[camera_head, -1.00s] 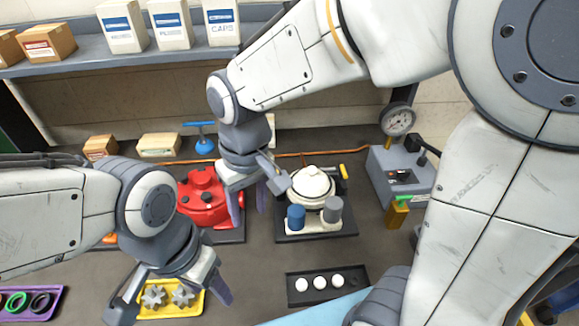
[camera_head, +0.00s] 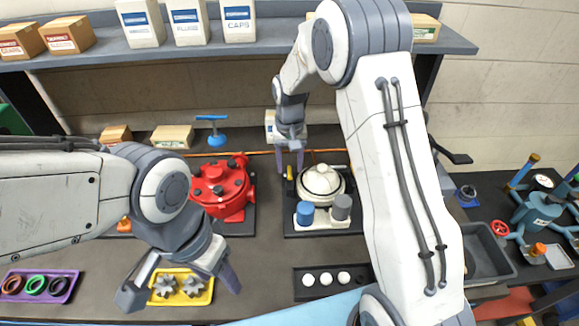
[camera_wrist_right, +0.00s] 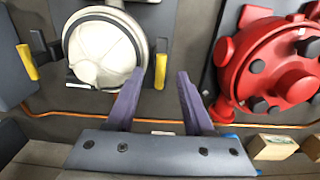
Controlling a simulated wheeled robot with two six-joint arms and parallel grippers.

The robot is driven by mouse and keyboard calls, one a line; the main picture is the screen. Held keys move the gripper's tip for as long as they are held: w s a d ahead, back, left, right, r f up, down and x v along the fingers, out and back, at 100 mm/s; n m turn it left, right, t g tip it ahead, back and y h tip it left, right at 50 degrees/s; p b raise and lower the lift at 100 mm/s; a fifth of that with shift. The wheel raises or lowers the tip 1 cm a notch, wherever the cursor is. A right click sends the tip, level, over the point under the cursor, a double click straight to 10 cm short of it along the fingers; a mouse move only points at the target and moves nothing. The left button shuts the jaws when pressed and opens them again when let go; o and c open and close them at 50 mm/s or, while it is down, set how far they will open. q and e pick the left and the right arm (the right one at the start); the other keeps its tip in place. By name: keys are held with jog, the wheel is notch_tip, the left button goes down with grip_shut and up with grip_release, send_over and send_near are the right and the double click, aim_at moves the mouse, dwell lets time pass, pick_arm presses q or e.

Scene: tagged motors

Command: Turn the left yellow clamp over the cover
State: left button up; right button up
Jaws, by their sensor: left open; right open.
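The round white cover (camera_head: 320,181) sits on a dark base plate right of the red motor housing. The left yellow clamp (camera_head: 290,173) stands upright at the cover's left edge; in the right wrist view this clamp (camera_wrist_right: 160,70) appears right of the cover (camera_wrist_right: 104,48). My right gripper (camera_head: 290,162) is open and empty, pointing down just behind the clamp. In its wrist view the clamp shows between the fingertips (camera_wrist_right: 159,78); contact cannot be told. My left gripper (camera_head: 182,296) is open and empty over the yellow gear tray. The right clamp is hidden in the head view.
A red motor housing (camera_head: 222,188) stands left of the cover. Blue (camera_head: 305,212) and grey (camera_head: 342,207) cylinders stand in front of the cover. The yellow tray (camera_head: 207,297) holds gears. A black tray (camera_head: 301,290) with white discs lies at the front. A shelf (camera_head: 270,50) runs behind.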

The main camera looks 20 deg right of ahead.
jog(key=shift+f, duration=1.2)
grip_shut()
